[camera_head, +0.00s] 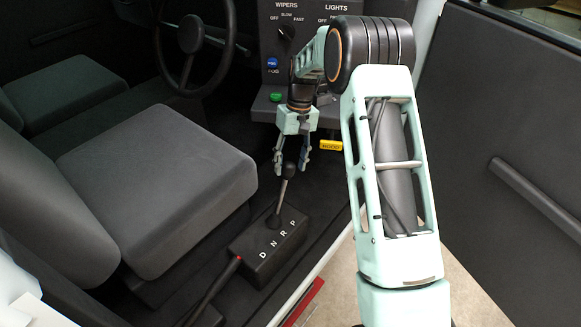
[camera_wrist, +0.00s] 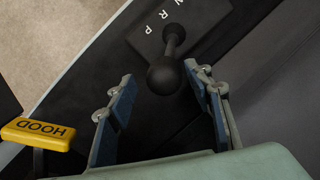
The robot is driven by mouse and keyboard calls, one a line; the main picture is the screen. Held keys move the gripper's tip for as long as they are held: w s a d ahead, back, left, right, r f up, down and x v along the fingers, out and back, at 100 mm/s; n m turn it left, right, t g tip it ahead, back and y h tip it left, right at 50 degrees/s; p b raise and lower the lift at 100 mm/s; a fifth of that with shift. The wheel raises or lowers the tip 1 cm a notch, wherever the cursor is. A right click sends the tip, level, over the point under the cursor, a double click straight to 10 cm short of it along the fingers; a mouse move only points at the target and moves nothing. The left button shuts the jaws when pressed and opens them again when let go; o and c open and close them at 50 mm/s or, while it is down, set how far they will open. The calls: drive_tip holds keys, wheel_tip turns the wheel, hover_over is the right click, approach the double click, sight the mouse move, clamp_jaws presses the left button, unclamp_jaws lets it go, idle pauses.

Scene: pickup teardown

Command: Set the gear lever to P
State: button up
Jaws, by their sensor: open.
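The gear lever has a round black knob (camera_head: 290,170) on a thin shaft. It stands up from a dark box (camera_head: 262,268) marked D, N, R, P beside the seat. I cannot tell for certain which letter the lever is at. My gripper (camera_head: 291,173) points down over the lever with its fingers apart, one on each side of the knob. In the wrist view the knob (camera_wrist: 163,77) lies between the open fingertips, with clear gaps on both sides. The letters P and R show beyond it, and N is partly cut off.
A handbrake lever (camera_head: 213,290) with a red button lies near the box. A yellow HOOD handle (camera_head: 331,145) is right of my gripper under the dashboard (camera_head: 266,105). The grey seat (camera_head: 155,180) is at left, the open door (camera_head: 505,150) at right.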

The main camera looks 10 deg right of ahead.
drive_tip(key=v, duration=1)
drive_tip(key=shift+r, duration=0.25)
drive_tip(key=shift+w+d, duration=0.1)
